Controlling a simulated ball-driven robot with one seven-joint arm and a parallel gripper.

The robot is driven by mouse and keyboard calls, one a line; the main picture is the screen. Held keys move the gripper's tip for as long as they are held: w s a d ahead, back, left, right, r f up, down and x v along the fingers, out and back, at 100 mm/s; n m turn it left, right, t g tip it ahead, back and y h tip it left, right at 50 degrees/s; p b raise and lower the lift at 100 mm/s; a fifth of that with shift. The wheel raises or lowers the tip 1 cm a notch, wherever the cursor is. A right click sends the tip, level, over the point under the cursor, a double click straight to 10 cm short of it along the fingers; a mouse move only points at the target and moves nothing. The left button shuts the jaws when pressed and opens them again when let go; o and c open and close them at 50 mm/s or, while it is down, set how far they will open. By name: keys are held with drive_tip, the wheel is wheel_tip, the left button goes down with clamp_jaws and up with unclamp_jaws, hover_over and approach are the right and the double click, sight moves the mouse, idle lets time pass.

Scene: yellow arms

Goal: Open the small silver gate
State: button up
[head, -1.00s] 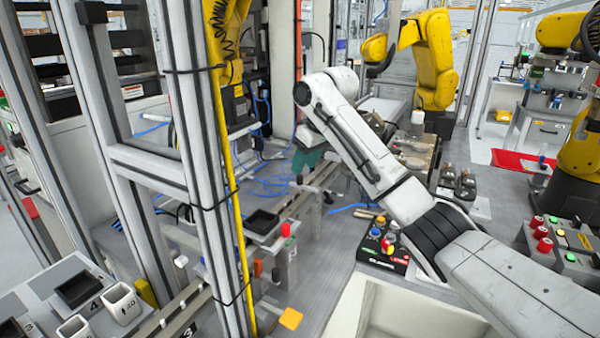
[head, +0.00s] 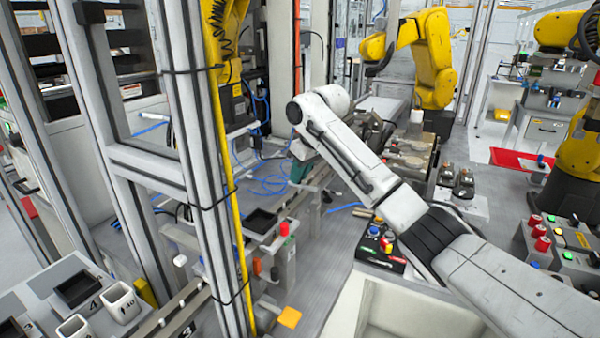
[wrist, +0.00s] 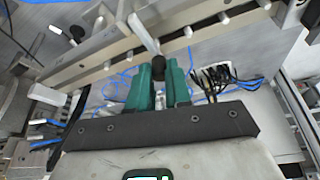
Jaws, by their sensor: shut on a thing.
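My gripper (wrist: 158,72) shows in the wrist view with its two teal fingers close together on a dark knob (wrist: 157,63). The knob is at the end of a short silver bar (wrist: 143,33), which I take to be part of the small silver gate. The bar slants across a long pale rail. I cannot make out the gate's full outline or how far it is open. In the head view the gripper (head: 302,150) is small and partly hidden by my arm, and the knob cannot be made out there.
A rail with several pale pegs (wrist: 195,20) crosses the top of the wrist view. Blue cables (head: 270,180) lie beyond the gripper. A metal post with a yellow hose (head: 228,170) stands left of my arm. A button box (head: 380,242) sits below the arm.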

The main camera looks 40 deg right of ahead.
sight(314, 188)
clamp_jaws()
drive_tip(key=shift+s+r, duration=0.1)
idle(0.3)
drive_tip(key=t, duration=0.1)
drive_tip(key=s+t+y, duration=0.1)
drive_tip(key=r+t, duration=0.1)
drive_tip(key=shift+s+d+t, duration=0.25)
drive_tip(key=shift+t, duration=0.05)
drive_tip(key=s+t+b, duration=0.1)
drive_tip(key=t, duration=0.1)
drive_tip(key=s+d+t+y+b, duration=0.1)
drive_tip(key=t, duration=0.1)
drive_tip(key=shift+s+m+y, duration=0.1)
drive_tip(key=shift+m+y, duration=0.2)
drive_tip(key=s+t+b, duration=0.1)
drive_tip(key=t+b, duration=0.2)
drive_tip(key=b, duration=0.3)
drive_tip(key=s+d+f+t+y+b, duration=0.1)
drive_tip(key=s+t+b, duration=0.1)
drive_tip(key=b, duration=0.4)
drive_tip(key=s+t+y+b, duration=0.1)
drive_tip(key=t+b, duration=0.3)
drive_tip(key=b, duration=0.1)
drive_tip(key=shift+s+d+f+m+t+b, duration=0.2)
drive_tip(key=shift+d+m+t+b, duration=0.1)
drive_tip(key=shift+m+b, duration=0.1)
drive_tip(key=shift+r+y+b, duration=0.15)
drive_tip(key=shift+y+b, duration=0.15)
drive_tip(key=shift+b, duration=0.15)
